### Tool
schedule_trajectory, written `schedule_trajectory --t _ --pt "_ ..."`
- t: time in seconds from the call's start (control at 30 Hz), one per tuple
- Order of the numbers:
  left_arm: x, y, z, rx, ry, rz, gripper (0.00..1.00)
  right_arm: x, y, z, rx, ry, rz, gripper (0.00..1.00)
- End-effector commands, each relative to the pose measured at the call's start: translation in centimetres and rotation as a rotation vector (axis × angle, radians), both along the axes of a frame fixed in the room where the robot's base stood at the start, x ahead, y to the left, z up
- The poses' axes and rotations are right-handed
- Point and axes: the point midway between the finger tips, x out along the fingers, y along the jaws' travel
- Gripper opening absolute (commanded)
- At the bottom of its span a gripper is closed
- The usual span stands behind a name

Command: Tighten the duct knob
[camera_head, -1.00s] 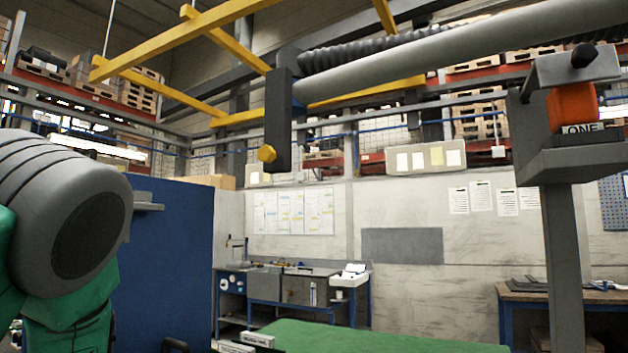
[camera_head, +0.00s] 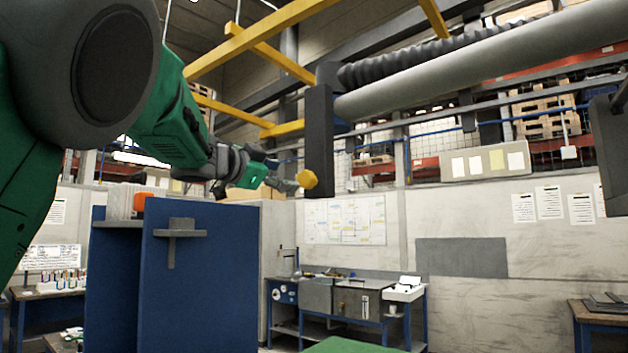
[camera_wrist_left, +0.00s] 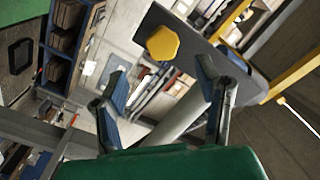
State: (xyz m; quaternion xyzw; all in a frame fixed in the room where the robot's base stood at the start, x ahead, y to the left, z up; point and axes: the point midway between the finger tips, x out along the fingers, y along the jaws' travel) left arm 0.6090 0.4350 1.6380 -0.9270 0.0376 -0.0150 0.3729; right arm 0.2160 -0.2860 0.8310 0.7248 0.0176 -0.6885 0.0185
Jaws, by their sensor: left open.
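The duct knob (camera_head: 307,180) is a yellow, many-sided knob on the lower end of a dark grey bracket (camera_head: 319,140) that hangs from the end of the grey duct (camera_head: 480,72). My left gripper (camera_head: 290,186) reaches in from the left and its tips are just left of the knob, seemingly close to it. In the left wrist view the knob (camera_wrist_left: 162,43) shows beyond the open fingers (camera_wrist_left: 160,82), with nothing between them. I cannot tell from these views whether a finger touches it. My right gripper is in neither view.
A blue partition (camera_head: 205,280) stands below my left arm, with a grey shelf bracket on it. Yellow beams (camera_head: 262,38) cross overhead behind the bracket. A workbench (camera_head: 345,300) stands by the far wall.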

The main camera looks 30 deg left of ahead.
Motion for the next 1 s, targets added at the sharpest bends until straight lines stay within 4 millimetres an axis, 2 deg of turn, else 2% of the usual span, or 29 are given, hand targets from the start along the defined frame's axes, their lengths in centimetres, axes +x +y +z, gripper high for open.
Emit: schedule_trajectory --t 0.03,0.2,0.4,0.6,0.87,0.9,0.97,1.0 --pt "1.3 0.0 0.0 -0.001 0.003 -0.001 0.59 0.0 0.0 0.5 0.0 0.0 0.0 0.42" --pt "4.8 -0.6 0.2 0.001 0.001 -0.001 0.59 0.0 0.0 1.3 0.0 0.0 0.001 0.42" --pt "7.9 -1.2 0.3 0.003 0.0 -0.001 0.59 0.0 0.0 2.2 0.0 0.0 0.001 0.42" --pt "9.3 -1.4 0.3 0.003 -0.001 -0.001 0.59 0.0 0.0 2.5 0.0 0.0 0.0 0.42" --pt "9.4 -1.1 0.1 0.0 -0.001 0.0 0.59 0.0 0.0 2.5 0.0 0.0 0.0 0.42" --pt "9.4 -1.0 0.1 0.0 -0.001 0.0 0.55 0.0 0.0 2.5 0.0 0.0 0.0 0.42" --pt "9.4 -0.9 0.1 -0.001 -0.001 0.0 0.34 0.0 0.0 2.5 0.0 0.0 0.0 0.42" --pt "9.4 -0.9 0.1 -0.001 -0.001 0.0 0.2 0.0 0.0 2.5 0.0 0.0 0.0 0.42"
